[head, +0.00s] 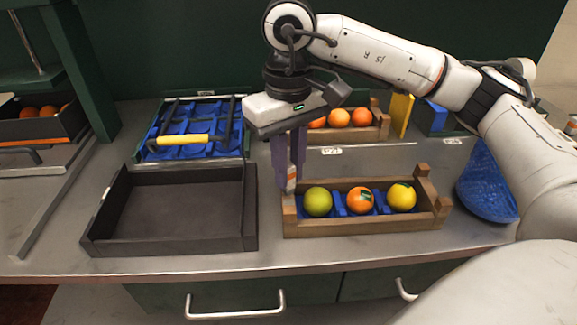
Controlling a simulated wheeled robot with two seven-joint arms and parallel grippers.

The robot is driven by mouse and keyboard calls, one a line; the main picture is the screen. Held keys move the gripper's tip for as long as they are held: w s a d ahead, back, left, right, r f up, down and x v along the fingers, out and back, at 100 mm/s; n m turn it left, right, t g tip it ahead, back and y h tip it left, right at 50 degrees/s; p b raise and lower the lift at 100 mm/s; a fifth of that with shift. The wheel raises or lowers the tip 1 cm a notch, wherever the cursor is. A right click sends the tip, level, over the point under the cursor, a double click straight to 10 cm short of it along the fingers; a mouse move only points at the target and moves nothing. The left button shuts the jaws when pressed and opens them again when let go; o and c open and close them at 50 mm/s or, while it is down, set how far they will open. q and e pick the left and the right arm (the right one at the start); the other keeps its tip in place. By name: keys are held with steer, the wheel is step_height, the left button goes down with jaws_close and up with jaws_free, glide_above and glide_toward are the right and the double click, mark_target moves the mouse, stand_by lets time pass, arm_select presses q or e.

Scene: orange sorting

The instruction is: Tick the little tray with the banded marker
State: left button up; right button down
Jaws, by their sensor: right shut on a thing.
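My right gripper (289,172) points down at the left end of the small wooden tray (370,227). It is shut on a banded marker (291,179), white with an orange band, mostly hidden between the purple-grey fingers. The marker's lower end is close to the tray's left end; I cannot tell whether it touches. My left gripper is not in view.
An empty dark tray (170,245) stands left of the wooden tray. Behind it is a blue compartmented crate (237,150) with a yellow-handled bar (178,141). Another wooden tray (352,134) with oranges stands behind my gripper. A blue net bag (487,188) lies at right.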

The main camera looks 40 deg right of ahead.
steer(key=shift+r+p, duration=2.25)
steer(key=shift+r, duration=1.3)
steer(key=shift+f, duration=0.25)
step_height(320, 180, down, 5)
steer(key=b, duration=0.5)
steer(key=shift+w+f, duration=0.1)
steer(key=shift+f, duration=0.1)
steer(key=shift+d+f, duration=0.1)
steer(key=shift+f, duration=0.05)
steer(key=shift+f+b, duration=0.6)
steer(key=shift+b, duration=0.25)
